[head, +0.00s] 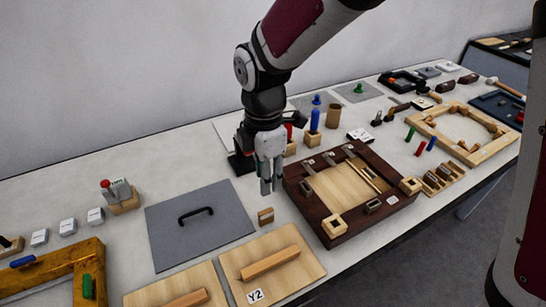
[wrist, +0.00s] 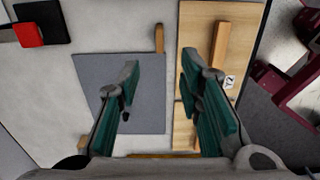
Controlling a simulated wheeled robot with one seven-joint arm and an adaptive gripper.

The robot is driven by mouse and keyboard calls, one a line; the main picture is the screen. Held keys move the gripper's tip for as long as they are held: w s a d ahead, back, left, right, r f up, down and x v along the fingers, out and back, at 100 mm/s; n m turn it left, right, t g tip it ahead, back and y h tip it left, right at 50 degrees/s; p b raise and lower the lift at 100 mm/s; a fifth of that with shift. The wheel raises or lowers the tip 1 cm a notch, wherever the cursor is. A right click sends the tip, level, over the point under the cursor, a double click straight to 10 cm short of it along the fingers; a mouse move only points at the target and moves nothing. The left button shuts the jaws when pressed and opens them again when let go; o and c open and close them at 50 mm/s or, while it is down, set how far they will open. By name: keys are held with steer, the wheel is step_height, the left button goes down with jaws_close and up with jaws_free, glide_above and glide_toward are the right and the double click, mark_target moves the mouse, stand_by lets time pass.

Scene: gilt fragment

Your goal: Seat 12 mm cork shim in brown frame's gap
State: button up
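The dark brown frame (head: 303,209) lies on the bench around a pale wood panel (head: 340,190). Strips lie along the panel's right side; I cannot make out the gap's width. A small tan block (head: 265,215), cork-like in colour, stands on the bench left of the frame; its thickness marking is not readable. It also shows in the wrist view (wrist: 159,38), ahead of the fingertips. My gripper (head: 271,188) points down above the bench, just left of the frame and above the block. In the wrist view my gripper (wrist: 161,65) is open, with nothing between its fingers.
A grey plate (head: 200,225) with a black handle lies left of the block. Wooden boards with raised bars, one labelled Y2 (head: 255,296), lie in front. Wooden blocks and clips sit on the frame's edges. A slotted wood rack (head: 455,178) stands to its right.

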mark_target(266, 211)
step_height(266, 211, down, 14)
steer(key=shift+a+p, duration=0.1)
steer(key=shift+p, duration=0.5)
steer(key=shift+c, duration=0.3)
jaws_close()
